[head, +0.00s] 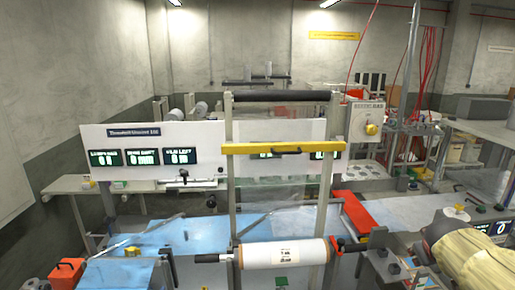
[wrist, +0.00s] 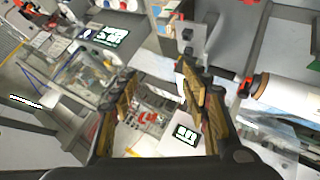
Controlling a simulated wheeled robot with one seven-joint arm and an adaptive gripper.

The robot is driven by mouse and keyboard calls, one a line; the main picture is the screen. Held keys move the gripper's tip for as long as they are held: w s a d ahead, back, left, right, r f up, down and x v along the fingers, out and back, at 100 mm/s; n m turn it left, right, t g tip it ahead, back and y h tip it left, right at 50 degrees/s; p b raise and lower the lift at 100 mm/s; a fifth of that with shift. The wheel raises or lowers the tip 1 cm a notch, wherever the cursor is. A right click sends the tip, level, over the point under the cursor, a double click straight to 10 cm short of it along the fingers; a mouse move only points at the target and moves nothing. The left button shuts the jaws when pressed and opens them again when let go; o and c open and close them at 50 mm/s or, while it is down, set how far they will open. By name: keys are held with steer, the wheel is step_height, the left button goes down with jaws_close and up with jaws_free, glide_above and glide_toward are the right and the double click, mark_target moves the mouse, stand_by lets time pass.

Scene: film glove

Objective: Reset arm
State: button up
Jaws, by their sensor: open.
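My gripper (wrist: 158,78) is open and empty in the wrist view. Its two fingers with yellow-brown pads stand well apart, with nothing between their tips. In the head view, part of my arm in a yellow cover shows at the lower right edge; I cannot make out the fingers there. A white film roll (head: 285,253) with a label lies horizontally across the front of the frame. It also shows at the right of the wrist view (wrist: 288,98), apart from my gripper.
A metal frame with a yellow bar (head: 284,148) stands upright above the roll. White panels with displays (head: 150,144) are behind it. A red-orange block (head: 357,213) lies right of the frame, and an orange box (head: 67,272) stands at lower left. Blue mats (head: 170,235) cover the worktop.

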steer(key=s+a+f+y+b, duration=0.1)
steer(key=s+a+f, duration=0.3)
steer(key=a, duration=0.5)
steer(key=s+a+f+g+y+b, duration=0.1)
steer(key=s+a+f+y+b, duration=0.1)
steer(key=s+a, duration=0.7)
steer(key=s+a+f+g+y+b, duration=0.1)
steer(key=s+a+f+y+b, duration=0.1)
steer(key=s+a+f, duration=0.4)
steer(key=shift+s+a+y, duration=0.45)
steer(key=shift+a+y, duration=0.15)
steer(key=shift+a, duration=1.35)
